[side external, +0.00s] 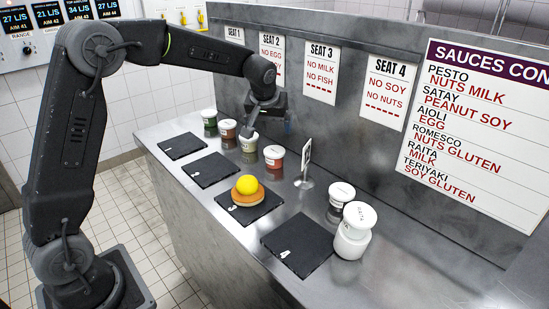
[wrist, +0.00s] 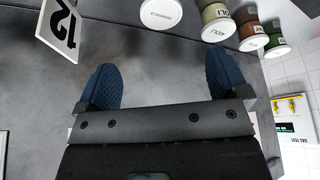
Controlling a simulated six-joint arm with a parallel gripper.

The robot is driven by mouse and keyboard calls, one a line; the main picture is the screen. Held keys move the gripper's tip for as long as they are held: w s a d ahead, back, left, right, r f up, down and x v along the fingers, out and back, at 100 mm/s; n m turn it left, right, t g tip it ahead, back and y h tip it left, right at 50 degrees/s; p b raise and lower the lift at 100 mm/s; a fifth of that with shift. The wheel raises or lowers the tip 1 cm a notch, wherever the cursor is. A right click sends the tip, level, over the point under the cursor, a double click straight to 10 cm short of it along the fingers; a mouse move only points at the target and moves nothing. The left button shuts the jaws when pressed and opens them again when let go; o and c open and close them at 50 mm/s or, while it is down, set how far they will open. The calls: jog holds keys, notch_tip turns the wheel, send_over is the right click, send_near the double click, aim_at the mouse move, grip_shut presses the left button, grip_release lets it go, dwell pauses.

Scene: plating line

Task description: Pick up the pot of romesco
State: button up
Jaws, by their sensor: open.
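The pot of romesco (side external: 274,158) is a reddish pot with a white lid. It stands upright on the steel counter, fourth from the far end of the row of pots. In the wrist view its white lid (wrist: 160,12) is at the top edge, partly cut off, with small upside-down lettering. My gripper (side external: 266,122) hangs above the counter close to the romesco and aioli pots. In the wrist view my gripper (wrist: 161,84) has its two blue fingers wide apart, with only bare counter between them. The romesco lid lies beyond the fingertips.
The aioli pot (side external: 248,142), brown pot (side external: 228,133) and green pot (side external: 210,122) stand beside the romesco. A number stand (wrist: 60,27) is on the other side. A dark pot (side external: 340,201) and white jar (side external: 352,240) stand nearer. A slate (side external: 262,209) holds an orange-and-yellow dish.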

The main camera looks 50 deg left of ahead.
aim_at(275, 150)
jog(key=x, duration=1.3)
jog(key=shift+w+a+f, duration=0.2)
jog(key=shift+a+f, duration=0.05)
jog(key=shift+c, duration=0.4)
jog(key=c, duration=0.8)
jog(key=shift+r, duration=0.15)
